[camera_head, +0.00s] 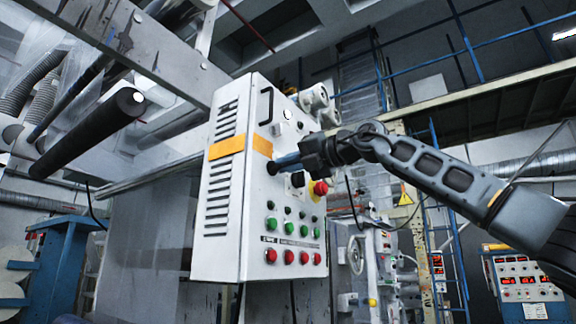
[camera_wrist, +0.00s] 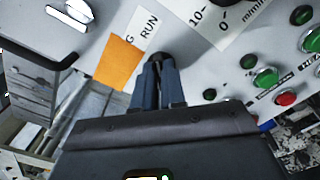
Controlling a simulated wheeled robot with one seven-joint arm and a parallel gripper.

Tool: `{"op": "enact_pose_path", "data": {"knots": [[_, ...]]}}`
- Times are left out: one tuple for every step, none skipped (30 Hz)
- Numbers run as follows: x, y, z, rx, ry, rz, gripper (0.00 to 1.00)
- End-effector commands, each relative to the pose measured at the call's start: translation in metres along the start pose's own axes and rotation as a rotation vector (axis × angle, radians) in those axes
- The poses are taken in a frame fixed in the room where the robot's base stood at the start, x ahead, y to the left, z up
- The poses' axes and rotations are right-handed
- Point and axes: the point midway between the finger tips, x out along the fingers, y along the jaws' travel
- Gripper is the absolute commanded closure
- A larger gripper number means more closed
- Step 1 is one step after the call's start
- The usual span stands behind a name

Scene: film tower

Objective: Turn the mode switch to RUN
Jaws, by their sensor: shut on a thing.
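The mode switch is a black round knob (camera_wrist: 159,59) on the front of a white control cabinet (camera_head: 212,235). In the head view, the knob (camera_head: 271,168) shows at my fingertips, just right of the orange strip. My gripper (camera_head: 277,165) reaches in from the right, and its blue fingers (camera_wrist: 158,68) are shut on the knob in the wrist view. A white label (camera_wrist: 148,27) reading RUN is above the knob, beside an orange patch (camera_wrist: 118,62). The fingers hide much of the knob, so I cannot tell where it points.
A second black knob (camera_head: 297,179) and a red emergency button (camera_head: 320,188) sit close to the right of my fingers. Green buttons (camera_head: 271,223) and red buttons (camera_head: 270,256) are below. A black handle (camera_head: 265,106) is above. Rollers and pipes lie left of the cabinet.

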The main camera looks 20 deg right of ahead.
Motion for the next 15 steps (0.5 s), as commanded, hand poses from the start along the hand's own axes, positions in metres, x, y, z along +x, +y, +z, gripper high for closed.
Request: {"op": "enact_pose_path", "data": {"knots": [[0.0001,-0.0018,-0.0003,0.005,0.001,-0.002,1.00],[0.0001,-0.0018,-0.0003,0.006,0.001,-0.002,1.00],[0.0001,-0.0018,-0.0002,0.007,0.001,-0.002,1.00],[0.0001,-0.0018,-0.0002,0.007,0.001,-0.002,1.00],[0.0001,-0.0018,-0.0002,0.007,0.001,-0.002,1.00],[0.0000,-0.0018,-0.0002,0.007,0.001,-0.002,1.00],[0.0001,-0.0018,-0.0002,0.007,0.001,-0.002,1.00],[0.0001,-0.0018,-0.0002,0.007,0.001,-0.002,1.00],[0.0000,-0.0018,-0.0002,0.007,0.001,-0.002,1.00],[0.0000,-0.0018,-0.0002,0.007,0.001,-0.002,1.00],[0.0000,-0.0018,-0.0002,0.007,0.001,-0.002,1.00],[0.0000,-0.0018,-0.0002,0.007,0.001,-0.002,0.86],[0.0000,-0.0017,-0.0002,0.007,0.001,-0.002,0.83],[0.0000,-0.0016,-0.0002,0.006,0.001,-0.002,0.80],[0.0000,-0.0015,-0.0001,0.006,0.001,-0.002,0.76]]}}
